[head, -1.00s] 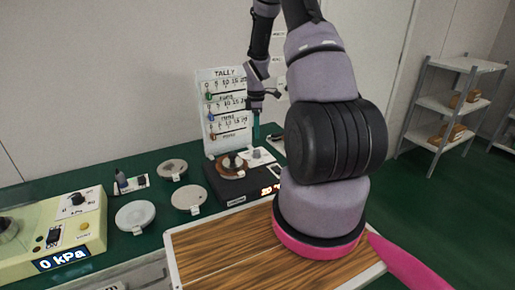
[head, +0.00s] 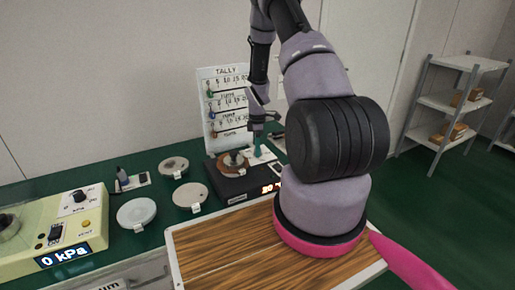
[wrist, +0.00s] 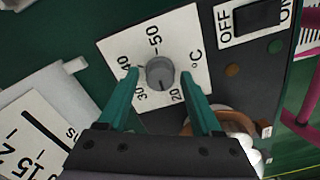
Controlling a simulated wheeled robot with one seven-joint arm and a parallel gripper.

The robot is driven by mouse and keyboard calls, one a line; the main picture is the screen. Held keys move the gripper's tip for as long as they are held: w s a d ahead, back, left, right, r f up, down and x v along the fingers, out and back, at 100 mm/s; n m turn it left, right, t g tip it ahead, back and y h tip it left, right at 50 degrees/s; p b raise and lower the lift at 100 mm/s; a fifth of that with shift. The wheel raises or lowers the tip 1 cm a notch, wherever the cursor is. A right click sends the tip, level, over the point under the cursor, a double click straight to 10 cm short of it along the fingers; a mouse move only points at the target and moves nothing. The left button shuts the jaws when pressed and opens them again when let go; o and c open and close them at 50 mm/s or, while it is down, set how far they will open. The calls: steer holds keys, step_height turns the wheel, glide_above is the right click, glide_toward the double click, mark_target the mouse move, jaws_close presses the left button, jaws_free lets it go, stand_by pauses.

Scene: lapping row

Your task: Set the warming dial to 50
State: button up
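The warming dial (wrist: 159,73) is a grey round knob on a white plate marked 20, 30, 40, 50 and °C in the wrist view. A dark mark on the knob seems to point toward the 20–30 side. My gripper (wrist: 159,76) is open, with one teal finger on each side of the knob. I cannot tell whether the fingers touch it. In the head view my gripper (head: 257,150) is low over the dial plate (head: 264,156) on the black warmer (head: 230,187). The red warmer display (head: 270,188) is partly hidden by my arm; it seems to begin with 20.
An OFF/ON switch (wrist: 258,17) sits beside the dial. A brown round piece (head: 233,163) sits on the warmer. The tally board (head: 222,100) stands behind. Several round discs and a yellow kPa unit (head: 60,230) are to the left.

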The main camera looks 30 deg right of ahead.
jaws_close()
